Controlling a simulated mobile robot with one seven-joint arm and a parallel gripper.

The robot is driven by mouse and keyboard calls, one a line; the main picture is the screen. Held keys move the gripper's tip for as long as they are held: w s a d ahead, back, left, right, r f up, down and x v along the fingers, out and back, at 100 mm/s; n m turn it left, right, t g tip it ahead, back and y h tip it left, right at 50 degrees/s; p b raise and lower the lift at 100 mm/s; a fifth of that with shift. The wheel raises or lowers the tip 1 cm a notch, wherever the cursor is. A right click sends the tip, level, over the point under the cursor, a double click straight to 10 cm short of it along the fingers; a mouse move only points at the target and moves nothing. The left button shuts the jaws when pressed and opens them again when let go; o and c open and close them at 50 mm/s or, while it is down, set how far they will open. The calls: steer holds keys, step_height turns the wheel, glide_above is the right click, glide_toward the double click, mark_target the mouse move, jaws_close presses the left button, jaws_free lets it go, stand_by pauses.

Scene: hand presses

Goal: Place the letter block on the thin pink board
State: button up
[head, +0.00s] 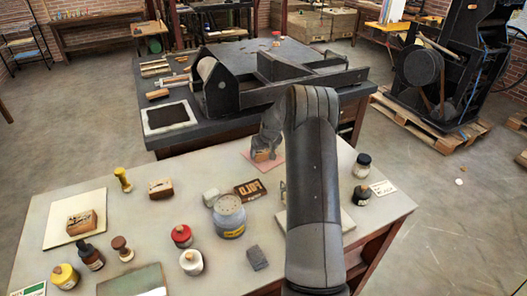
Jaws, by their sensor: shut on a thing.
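My gripper (267,143) is at the far edge of the pale table, pointing down and shut on a small orange-brown block (264,155), which I take to be the letter block. No letter on it can be made out. The thin pink board (270,171) lies flat on the table under the gripper. The block is over the board; I cannot tell whether it touches it. My own forearm covers the area to the right of the board.
A dark "FOLD" block (250,189) and a grey-lidded tin (229,216) stand near the board. Jars (361,165) stand to the right of my arm. Stamps, a wooden block (161,188) and ink pots fill the left. A black press (215,90) stands behind.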

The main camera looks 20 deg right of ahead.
steer(key=o, duration=1)
steer(key=shift+f, duration=0.1)
steer(key=shift+o, duration=0.2)
steer(key=v, duration=1.2)
steer(key=s+a+r, duration=1.5)
steer(key=s+r, duration=0.1)
steer(key=s+a, duration=0.4)
steer(key=s, duration=0.8)
steer(key=s+a+r+t, duration=0.1)
steer(key=s+a, duration=0.4)
steer(key=s, duration=0.8)
steer(key=shift+r, duration=0.1)
